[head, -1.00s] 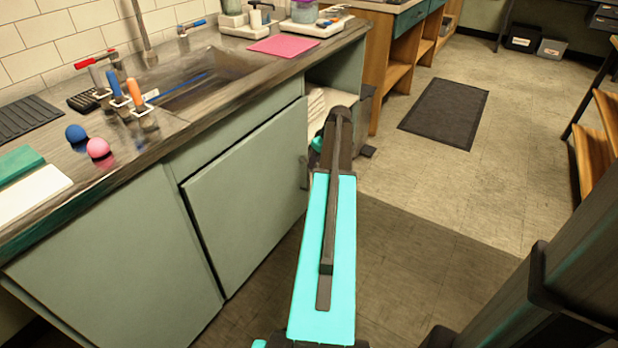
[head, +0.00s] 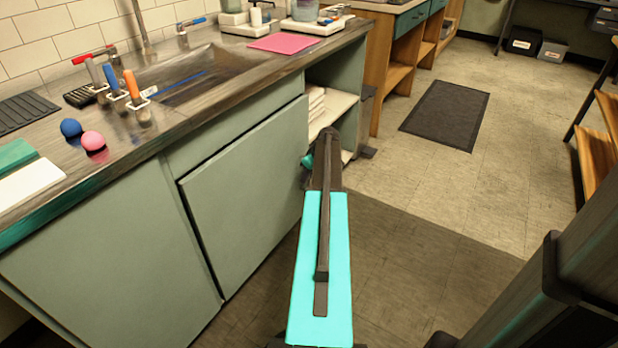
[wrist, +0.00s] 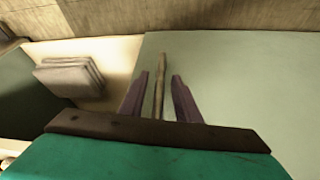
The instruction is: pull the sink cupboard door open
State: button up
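The sink cupboard door (head: 245,190) is a flat grey-green panel under the sink. In the wrist view the door (wrist: 240,85) fills the right side. Its upright bar handle (wrist: 160,75) stands near the door's edge. My gripper (wrist: 160,80) is open, with one finger on each side of the handle and gaps between fingers and bar. In the head view my gripper (head: 310,163) is at the door's right edge, and my arm hides the handle and most of the fingers.
An open shelf (head: 338,105) with folded towels (head: 316,103) is right of the door; the towels also show in the wrist view (wrist: 70,75). The sink counter (head: 150,145) overhangs above. Floor in front is clear, with a dark mat (head: 445,113) farther back.

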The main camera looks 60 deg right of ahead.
grip_shut()
dwell(0.4)
